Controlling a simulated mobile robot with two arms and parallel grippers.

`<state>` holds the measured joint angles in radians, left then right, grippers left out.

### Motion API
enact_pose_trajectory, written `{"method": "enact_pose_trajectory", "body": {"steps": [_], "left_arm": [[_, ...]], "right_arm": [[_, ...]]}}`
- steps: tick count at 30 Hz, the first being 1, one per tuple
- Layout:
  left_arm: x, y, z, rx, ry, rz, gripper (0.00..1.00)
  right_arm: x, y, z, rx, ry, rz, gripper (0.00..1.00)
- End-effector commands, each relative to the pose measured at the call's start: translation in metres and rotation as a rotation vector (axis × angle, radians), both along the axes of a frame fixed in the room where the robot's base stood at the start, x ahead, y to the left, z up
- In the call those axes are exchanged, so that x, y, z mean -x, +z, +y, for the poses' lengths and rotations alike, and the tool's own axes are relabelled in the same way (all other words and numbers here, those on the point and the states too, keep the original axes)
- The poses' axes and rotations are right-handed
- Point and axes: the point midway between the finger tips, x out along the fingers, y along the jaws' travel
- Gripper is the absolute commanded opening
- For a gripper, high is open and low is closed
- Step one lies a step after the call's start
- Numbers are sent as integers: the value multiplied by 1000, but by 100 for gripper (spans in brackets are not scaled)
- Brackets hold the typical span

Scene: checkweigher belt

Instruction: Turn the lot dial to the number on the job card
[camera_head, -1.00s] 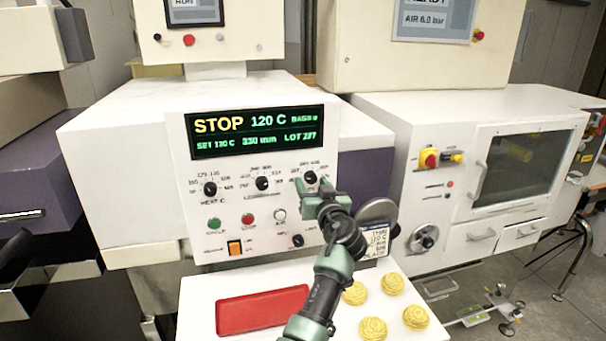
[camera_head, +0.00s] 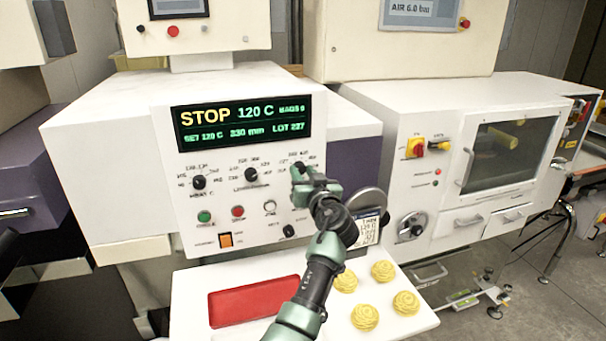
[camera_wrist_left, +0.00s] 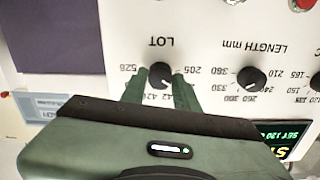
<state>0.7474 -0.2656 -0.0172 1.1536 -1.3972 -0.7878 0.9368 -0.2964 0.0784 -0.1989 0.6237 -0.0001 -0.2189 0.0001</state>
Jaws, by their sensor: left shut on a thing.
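The lot dial (camera_wrist_left: 160,73) is a small black knob under the label LOT, ringed by printed numbers, seen upside down in the left wrist view. My left gripper (camera_head: 301,174) is shut on this dial, with a green finger on either side of it in the left wrist view (camera_wrist_left: 160,86). The panel display (camera_head: 242,126) shows STOP, 120 C, 330 mm and what looks like LOT 227. The job card (camera_head: 369,228) stands right of my left wrist, partly hidden by the arm; its small print is not readable. My right gripper is out of view.
The length dial (camera_head: 251,175) and heat dial (camera_head: 199,182) sit left of the lot dial. Green and red buttons (camera_head: 238,212) and an orange switch (camera_head: 225,240) lie below.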

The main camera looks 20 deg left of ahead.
Motion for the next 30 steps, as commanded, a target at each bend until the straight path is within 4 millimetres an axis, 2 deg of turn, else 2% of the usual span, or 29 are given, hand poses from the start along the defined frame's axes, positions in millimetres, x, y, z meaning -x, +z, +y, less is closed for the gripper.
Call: {"method": "enact_pose_trajectory", "body": {"steps": [4, 15, 30], "left_arm": [[0, -1, 0, -51, 0, 31, 0], [-1, 0, 0, -305, 0, 200, 0], [-1, 3, 0, -700, 2, 466, 0]], "right_arm": [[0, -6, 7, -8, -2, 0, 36], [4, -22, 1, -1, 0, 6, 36], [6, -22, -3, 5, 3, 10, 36]]}}
